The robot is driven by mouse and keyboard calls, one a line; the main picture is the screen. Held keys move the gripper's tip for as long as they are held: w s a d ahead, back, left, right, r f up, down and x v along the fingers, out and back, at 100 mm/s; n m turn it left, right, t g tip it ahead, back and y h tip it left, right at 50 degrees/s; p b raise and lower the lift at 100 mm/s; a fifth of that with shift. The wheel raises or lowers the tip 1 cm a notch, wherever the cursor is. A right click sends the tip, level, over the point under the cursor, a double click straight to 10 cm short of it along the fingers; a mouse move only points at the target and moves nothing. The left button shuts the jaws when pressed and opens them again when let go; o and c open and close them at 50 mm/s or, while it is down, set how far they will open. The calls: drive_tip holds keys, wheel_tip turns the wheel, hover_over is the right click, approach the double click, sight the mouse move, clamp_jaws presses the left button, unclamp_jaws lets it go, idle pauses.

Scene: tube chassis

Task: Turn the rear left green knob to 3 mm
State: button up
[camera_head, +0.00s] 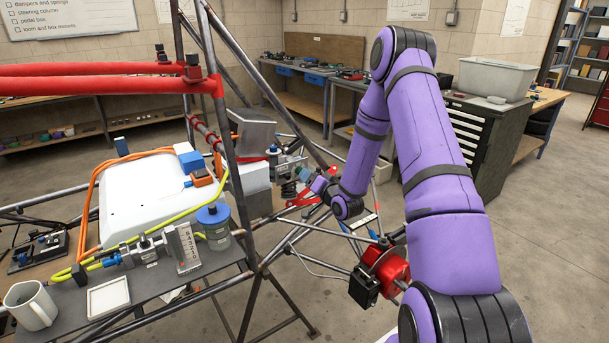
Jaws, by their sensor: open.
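My purple arm reaches from the lower right into the tube chassis, and my gripper (314,182) points left at a grey metal unit (286,163). A small teal-green part, which looks like the green knob (304,173), sits at the right end of this unit, just in front of my gripper. The gripper looks open. Its fingers are small and partly hidden, so I cannot tell if they are around the knob or only beside it. A black coil spring (289,190) stands below the unit. I cannot read a millimetre setting at the knob.
Dark chassis tubes (222,100) and red tubes (100,77) frame the left side. A shelf in front holds a white mug (31,305), a white tray (108,298), a scale plate (184,247) and a blue-capped reservoir (213,226). A red caliper (386,268) lies near my arm.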

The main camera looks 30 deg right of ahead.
drive_tip(key=shift+w+a, duration=0.1)
drive_tip(key=shift+w, duration=1.9)
